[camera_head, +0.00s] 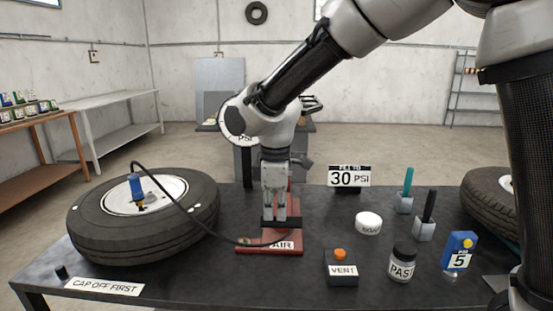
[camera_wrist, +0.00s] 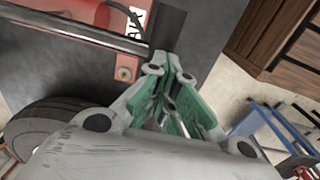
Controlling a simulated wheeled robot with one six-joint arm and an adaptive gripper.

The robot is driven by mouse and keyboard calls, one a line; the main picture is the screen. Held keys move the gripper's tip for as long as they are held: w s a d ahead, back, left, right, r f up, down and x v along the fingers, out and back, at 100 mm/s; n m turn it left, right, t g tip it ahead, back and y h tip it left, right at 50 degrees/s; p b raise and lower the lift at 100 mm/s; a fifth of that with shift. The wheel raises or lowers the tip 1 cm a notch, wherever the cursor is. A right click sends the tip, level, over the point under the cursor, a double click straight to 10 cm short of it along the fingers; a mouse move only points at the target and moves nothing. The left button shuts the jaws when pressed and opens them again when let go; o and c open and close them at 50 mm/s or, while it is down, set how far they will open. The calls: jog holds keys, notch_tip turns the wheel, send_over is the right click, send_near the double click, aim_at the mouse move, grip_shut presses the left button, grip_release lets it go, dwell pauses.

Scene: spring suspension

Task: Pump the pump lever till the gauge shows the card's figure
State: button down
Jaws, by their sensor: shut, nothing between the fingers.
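The red pump (camera_head: 255,248), marked AIR, sits mid-table. My gripper (camera_head: 281,218) points down over it, fingers shut and empty. A dark bar (camera_head: 281,224), seemingly the pump lever's pedal, lies at the fingertips; I cannot tell whether they touch. In the wrist view, my green-padded fingers (camera_wrist: 168,58) are together beside a dark block (camera_wrist: 169,27) and a grey rod (camera_wrist: 75,32) over the red pump (camera_wrist: 128,66). The gauge (camera_head: 232,122) stands behind my wrist; only part of its PSI dial shows and its reading is hidden. The card (camera_head: 349,177) reads 30 PSI.
A black hose (camera_head: 180,205) runs from the pump to a blue chuck (camera_head: 137,188) on the left tyre (camera_head: 143,238). Right of the pump stand a VENT button box (camera_head: 341,268), a PASTE jar (camera_head: 402,262), a white round tin (camera_head: 368,223) and a blue box marked 5 (camera_head: 460,250).

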jog(key=shift+s+d+f, duration=0.15)
jog(key=shift+s+f, duration=0.25)
jog(key=shift+f, duration=0.25)
notch_tip(320, 180, up, 15)
jog(key=s, duration=0.2)
jog(key=shift+w, duration=0.1)
dwell(0.8)
jog(key=w+r+m+g+h, duration=0.1)
jog(key=w+r+m, duration=0.2)
jog(key=w+m, duration=0.3)
jog(key=shift+w+r+m, duration=0.35)
jog(key=shift+m, duration=0.35)
